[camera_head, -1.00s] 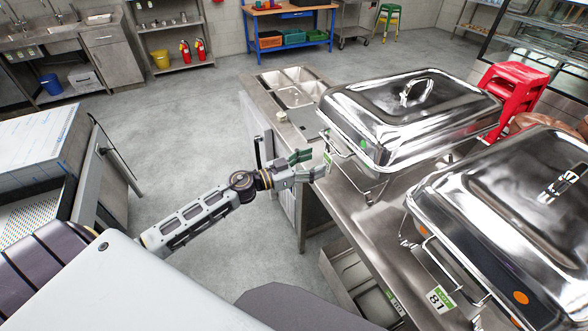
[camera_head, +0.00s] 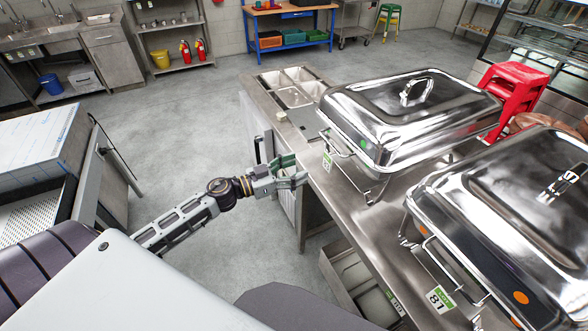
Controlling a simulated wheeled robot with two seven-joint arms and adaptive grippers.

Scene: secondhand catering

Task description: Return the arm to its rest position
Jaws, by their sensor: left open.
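My left gripper (camera_head: 296,170) is at the left edge of the steel counter, with its fingers apart and nothing between them. Its arm reaches in from the lower left over the grey floor. The nearer-to-centre chafing dish (camera_head: 400,115), with a shiny closed lid and a handle on top, stands on the counter to the right of the gripper. A green and white tag (camera_head: 327,160) hangs at its left end, a short way from the fingertips. My right gripper is not in view.
A second closed chafing dish (camera_head: 510,220) stands at the right, with a tag marked 87 (camera_head: 440,298). The steel counter (camera_head: 345,205) runs beside my arm. Red stacked stools (camera_head: 512,95) stand behind it. A steel unit (camera_head: 45,150) is at left. Open floor (camera_head: 180,130) lies between.

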